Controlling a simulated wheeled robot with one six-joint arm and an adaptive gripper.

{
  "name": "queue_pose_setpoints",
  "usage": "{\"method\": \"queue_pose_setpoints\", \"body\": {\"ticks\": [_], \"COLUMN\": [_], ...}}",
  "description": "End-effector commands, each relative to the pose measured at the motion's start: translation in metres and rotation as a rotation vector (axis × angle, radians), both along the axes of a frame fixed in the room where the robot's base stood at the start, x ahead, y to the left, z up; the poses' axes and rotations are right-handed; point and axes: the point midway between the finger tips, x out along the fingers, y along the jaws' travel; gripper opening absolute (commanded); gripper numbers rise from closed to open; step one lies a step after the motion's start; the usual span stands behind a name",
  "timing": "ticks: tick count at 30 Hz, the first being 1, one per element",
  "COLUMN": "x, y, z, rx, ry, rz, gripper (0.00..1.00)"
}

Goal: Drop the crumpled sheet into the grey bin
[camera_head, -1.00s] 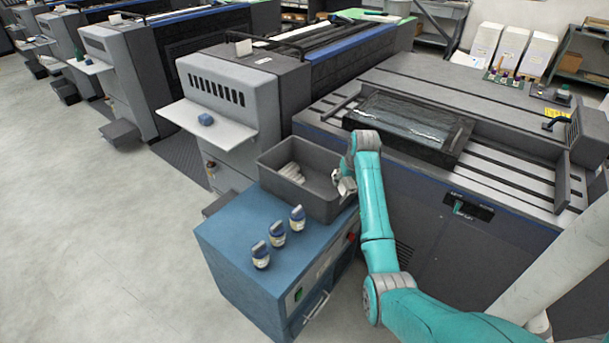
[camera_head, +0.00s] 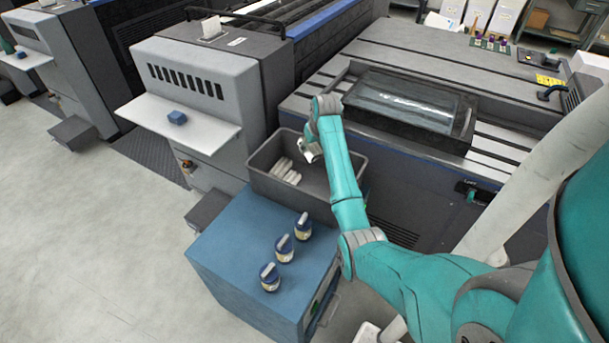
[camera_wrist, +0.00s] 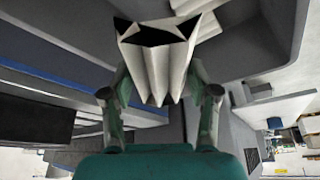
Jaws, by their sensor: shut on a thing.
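The crumpled sheet (camera_wrist: 158,62) is white and pleated, with dark hollows at its end. In the wrist view it sits between the two fingers of my gripper (camera_wrist: 160,95), which is shut on it. In the head view my gripper (camera_head: 310,150) hangs over the back right part of the grey bin (camera_head: 285,196), and a small white bit of the sheet (camera_head: 307,152) shows there. The bin is open at the top, and several white pieces (camera_head: 285,171) lie in its left part. The fingertips are too small to make out in the head view.
The bin stands at the back of a blue cabinet (camera_head: 225,245). Several small jars (camera_head: 285,248) stand in a row on its front part. A grey machine with a white shelf (camera_head: 190,130) is at the left, and a long press bed (camera_head: 400,50) is behind.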

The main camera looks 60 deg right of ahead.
Motion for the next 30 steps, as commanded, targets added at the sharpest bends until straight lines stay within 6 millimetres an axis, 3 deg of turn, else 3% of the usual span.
{"method": "queue_pose_setpoints", "body": {"ticks": [12, 25, 26, 29, 30], "x": [0.000, 0.000, 0.000, 0.000, 0.000], "y": [0.000, 0.000, 0.000, 0.000, 0.000], "z": [-0.042, -0.049, -0.049, -0.049, -0.049], "rx": [0.001, -0.001, -0.001, 0.000, 0.000], "ry": [0.001, -0.001, -0.001, 0.000, 0.000], "rz": [0.000, 0.000, 0.000, 0.000, 0.000], "gripper": [0.36, 0.36, 0.62, 0.87, 0.89]}}
